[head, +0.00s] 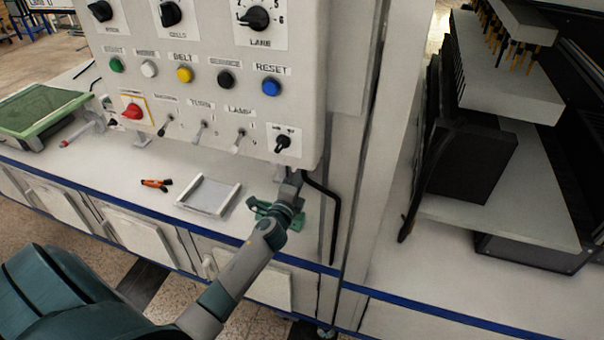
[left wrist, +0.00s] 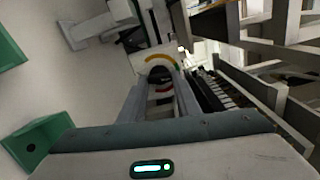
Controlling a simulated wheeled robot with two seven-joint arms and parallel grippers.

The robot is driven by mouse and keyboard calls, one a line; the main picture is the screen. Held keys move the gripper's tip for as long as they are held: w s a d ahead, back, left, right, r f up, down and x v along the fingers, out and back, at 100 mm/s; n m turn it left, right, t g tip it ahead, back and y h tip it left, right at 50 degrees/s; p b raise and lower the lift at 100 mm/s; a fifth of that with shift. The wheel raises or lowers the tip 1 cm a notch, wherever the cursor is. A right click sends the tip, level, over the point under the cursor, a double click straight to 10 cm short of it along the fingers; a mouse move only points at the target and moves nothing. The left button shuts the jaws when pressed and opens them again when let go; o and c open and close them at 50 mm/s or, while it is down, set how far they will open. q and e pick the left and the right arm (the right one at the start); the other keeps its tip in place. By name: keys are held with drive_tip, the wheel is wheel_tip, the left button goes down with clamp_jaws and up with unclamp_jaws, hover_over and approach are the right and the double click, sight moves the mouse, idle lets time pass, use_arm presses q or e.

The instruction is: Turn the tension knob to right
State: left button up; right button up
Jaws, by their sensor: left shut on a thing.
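In the head view my left gripper (head: 291,182) is just below the panel's lower right corner, and this knob cannot be made out there. My right gripper is not in view.
The control panel (head: 210,45) carries knobs, coloured buttons and toggles; a black selector (head: 283,143) is just above my gripper. A black bent bar (head: 335,215) is close on the right. A white tray (head: 208,196) and orange-black tool (head: 156,184) lie on the counter.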

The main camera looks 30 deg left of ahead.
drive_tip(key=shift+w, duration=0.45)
use_arm(q)
drive_tip(key=o, duration=0.9)
drive_tip(key=shift+o, duration=0.7)
drive_tip(key=b+v, duration=0.1)
drive_tip(key=v, duration=1.6)
drive_tip(key=shift+s, duration=0.25)
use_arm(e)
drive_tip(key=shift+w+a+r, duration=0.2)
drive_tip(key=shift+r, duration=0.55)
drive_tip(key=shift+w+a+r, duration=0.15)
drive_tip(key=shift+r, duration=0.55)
